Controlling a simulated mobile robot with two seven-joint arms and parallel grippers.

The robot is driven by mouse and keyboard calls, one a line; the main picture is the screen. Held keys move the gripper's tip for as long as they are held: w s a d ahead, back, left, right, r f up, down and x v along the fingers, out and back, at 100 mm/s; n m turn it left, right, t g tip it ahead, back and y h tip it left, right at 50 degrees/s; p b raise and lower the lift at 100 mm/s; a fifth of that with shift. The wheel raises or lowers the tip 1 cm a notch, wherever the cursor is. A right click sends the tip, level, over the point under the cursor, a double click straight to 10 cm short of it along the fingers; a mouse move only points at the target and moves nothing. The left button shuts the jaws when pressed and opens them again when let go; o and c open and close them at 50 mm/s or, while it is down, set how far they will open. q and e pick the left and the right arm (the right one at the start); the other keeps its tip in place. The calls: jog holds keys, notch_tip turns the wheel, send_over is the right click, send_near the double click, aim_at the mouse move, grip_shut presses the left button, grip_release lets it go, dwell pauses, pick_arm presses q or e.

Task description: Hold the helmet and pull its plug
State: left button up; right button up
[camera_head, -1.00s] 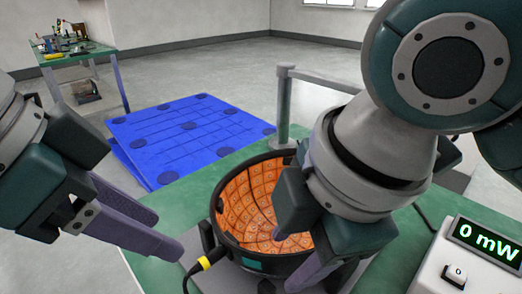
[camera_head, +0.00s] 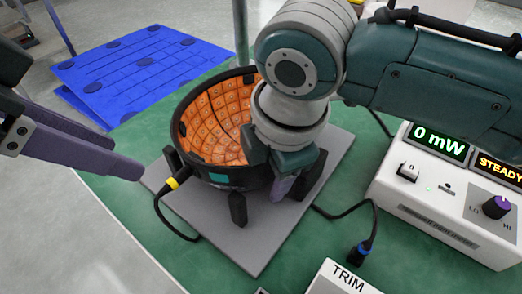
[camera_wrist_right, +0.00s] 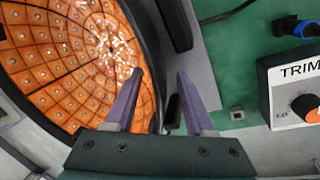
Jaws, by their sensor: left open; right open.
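The helmet (camera_head: 232,172) is a black open bowl lined with orange tiles, standing on short legs on a grey plate. In the right wrist view its orange inside (camera_wrist_right: 60,60) fills the upper left. A black plug with a yellow ring (camera_head: 178,180) sits at its left front side, with a black cable running down to the plate. My right gripper (camera_head: 280,182) is open at the helmet's right front rim. In the right wrist view its fingers (camera_wrist_right: 160,80) appear on either side of the dark rim; contact cannot be told. My left gripper (camera_head: 138,168) is open and empty, left of the plug.
A white meter box (camera_head: 450,205) at right reads "0 mW" and "STEADY". A TRIM box (camera_head: 340,280) stands at the front. A loose blue connector (camera_head: 362,250) lies on the green table (camera_head: 225,278), its cable reaching toward the helmet.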

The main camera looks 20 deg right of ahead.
jog(key=shift+f, duration=0.1)
grip_shut()
dwell(0.4)
dwell(2.0)
